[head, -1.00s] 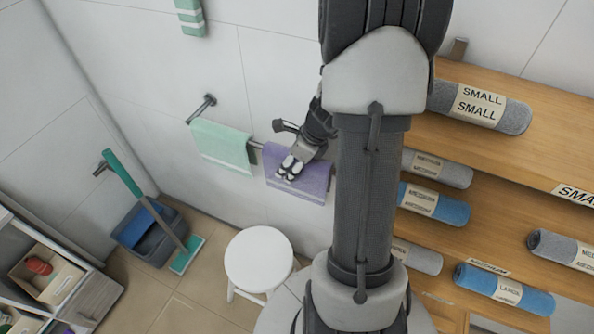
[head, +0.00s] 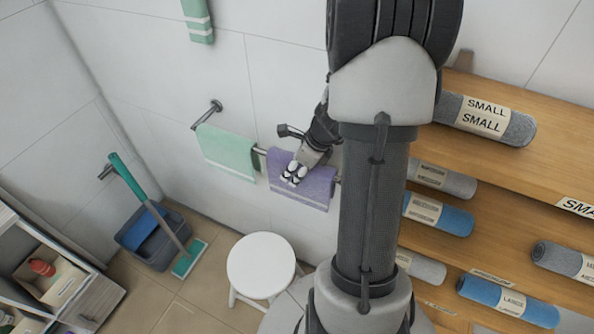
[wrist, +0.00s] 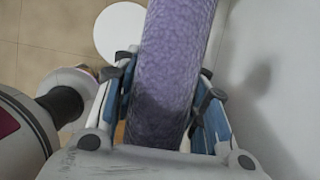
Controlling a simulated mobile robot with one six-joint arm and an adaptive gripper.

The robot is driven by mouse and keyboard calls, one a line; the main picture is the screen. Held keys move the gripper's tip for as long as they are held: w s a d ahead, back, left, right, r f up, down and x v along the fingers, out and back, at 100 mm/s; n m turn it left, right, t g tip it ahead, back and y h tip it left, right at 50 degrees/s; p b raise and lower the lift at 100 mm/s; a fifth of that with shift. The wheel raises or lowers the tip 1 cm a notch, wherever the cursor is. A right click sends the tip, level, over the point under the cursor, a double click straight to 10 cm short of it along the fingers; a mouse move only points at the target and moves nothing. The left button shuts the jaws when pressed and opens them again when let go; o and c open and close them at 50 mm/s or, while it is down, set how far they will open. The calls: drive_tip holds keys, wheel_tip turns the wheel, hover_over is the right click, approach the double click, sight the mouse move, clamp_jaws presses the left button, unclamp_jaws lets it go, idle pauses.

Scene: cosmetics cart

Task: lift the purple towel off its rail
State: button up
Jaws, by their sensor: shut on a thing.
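The purple towel (head: 314,190) hangs on the wall rail (head: 259,151) in the head view, just right of a mint green towel (head: 228,155). My gripper (head: 294,174) is at the purple towel's upper front. In the wrist view the purple towel (wrist: 176,50) runs between the two fingers of my gripper (wrist: 164,100), which are shut on it. The towel still appears draped over the rail. My arm hides the rail's right end.
A white round stool (head: 261,265) stands below the towels. A blue-grey bucket (head: 152,238) and a green-handled mop (head: 130,180) are at left. Wooden shelves (head: 505,175) with rolled towels stand close on the right. A drawer unit is at lower left.

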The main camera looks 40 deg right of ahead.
wheel_tip(320, 180, up, 20)
drive_tip(key=p, duration=0.8)
drive_tip(key=shift+p, duration=0.35)
drive_tip(key=shift+f, duration=0.1)
drive_tip(key=s+a, duration=0.5)
drive_tip(key=s, duration=0.3)
drive_tip(key=shift+s+a, duration=0.15)
drive_tip(key=shift+s, duration=0.1)
drive_tip(key=shift+w, duration=0.1)
